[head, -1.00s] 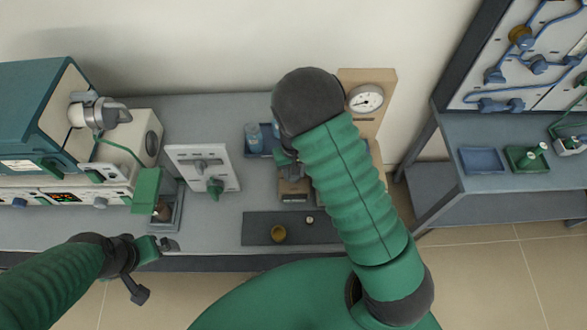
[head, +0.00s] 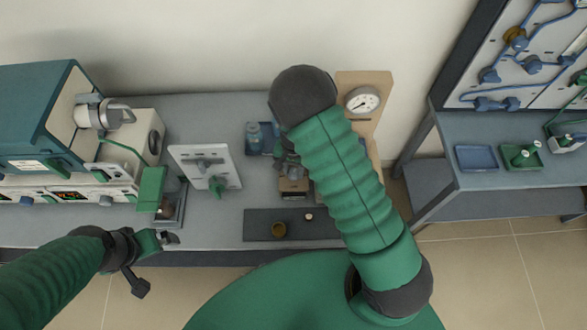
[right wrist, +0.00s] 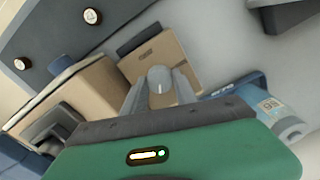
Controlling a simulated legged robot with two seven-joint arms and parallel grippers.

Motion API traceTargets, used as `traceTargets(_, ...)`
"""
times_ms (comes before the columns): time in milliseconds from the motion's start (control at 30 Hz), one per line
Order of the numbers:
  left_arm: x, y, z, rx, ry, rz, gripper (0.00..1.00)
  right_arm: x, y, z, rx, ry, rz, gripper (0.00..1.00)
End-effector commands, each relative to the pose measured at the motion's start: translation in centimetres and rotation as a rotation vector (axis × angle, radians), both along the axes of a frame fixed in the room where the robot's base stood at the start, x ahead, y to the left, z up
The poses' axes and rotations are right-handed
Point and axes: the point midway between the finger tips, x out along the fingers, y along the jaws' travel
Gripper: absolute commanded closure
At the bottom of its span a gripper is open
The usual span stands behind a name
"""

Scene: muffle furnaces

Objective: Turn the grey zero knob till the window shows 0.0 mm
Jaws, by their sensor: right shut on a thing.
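The grey zero knob (right wrist: 160,79) stands on a beige block (right wrist: 170,57), between the two fingers of my right gripper (right wrist: 160,88) in the right wrist view. The gripper is shut on the knob. In the head view the block (head: 293,184) is partly hidden by my right gripper (head: 287,160), and the knob is hidden. My left gripper (head: 166,239) is at the bench's front edge, away from the block; its finger opening is unclear.
A round dial gauge (head: 362,101) is on a beige stand (head: 378,84) behind my right arm. A white panel (head: 228,166) with a green knob stands left of the block. Blue bottles (right wrist: 285,118) are close beside the gripper.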

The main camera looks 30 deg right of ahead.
Motion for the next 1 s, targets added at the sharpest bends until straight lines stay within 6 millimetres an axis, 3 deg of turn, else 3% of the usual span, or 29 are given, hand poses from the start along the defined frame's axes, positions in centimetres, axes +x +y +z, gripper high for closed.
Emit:
traceTargets(367,0.0,0.0,0.0,0.000,0.000,0.000,0.00,-0.2,0.2,-0.2,0.003,0.006,0.000,1.00)
traceTargets(400,0.0,0.0,0.0,0.000,0.000,0.000,0.00,-0.2,0.2,-0.2,0.003,0.006,0.000,0.61)
traceTargets(533,0.0,0.0,0.0,0.000,0.000,0.000,0.00,-0.2,0.2,-0.1,0.003,0.004,0.000,0.44)
traceTargets(867,0.0,0.0,0.0,0.000,0.000,0.000,0.00,0.0,0.1,0.2,0.001,0.000,0.000,0.44)
traceTargets(1000,0.0,0.0,0.0,0.000,0.000,0.000,0.00,0.1,0.2,2.3,0.001,-0.003,0.002,0.44)
